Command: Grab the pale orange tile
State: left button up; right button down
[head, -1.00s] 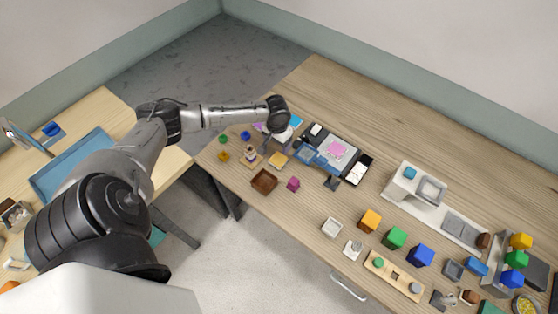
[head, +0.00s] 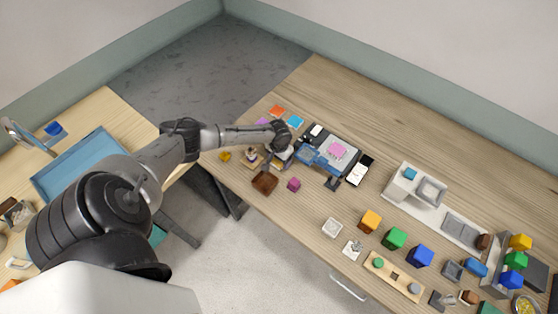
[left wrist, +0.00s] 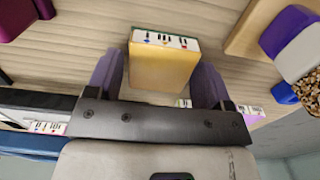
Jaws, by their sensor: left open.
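The pale orange tile (left wrist: 163,68) shows in the left wrist view as a thick block with small printed marks along one side face. My left gripper (left wrist: 160,74) is open, with one purple-grey finger on each side of the tile. A narrow gap shows beside the tile, and I cannot tell whether either finger touches it. In the head view my left gripper (head: 282,159) is low over the table's left part, and the hand and arm mostly hide the tile there. My right gripper is not in view.
A brown open box (head: 264,184) and a magenta cube (head: 294,184) are close in front of the gripper. Orange (head: 277,110) and blue (head: 295,122) tiles lie behind it. A pink tile (head: 338,149) lies to the right. The table's back middle is clear.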

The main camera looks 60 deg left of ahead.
pick_arm(q)
jog(key=shift+f, duration=0.1)
jog(key=c, duration=0.7)
jog(key=shift+c, duration=0.4)
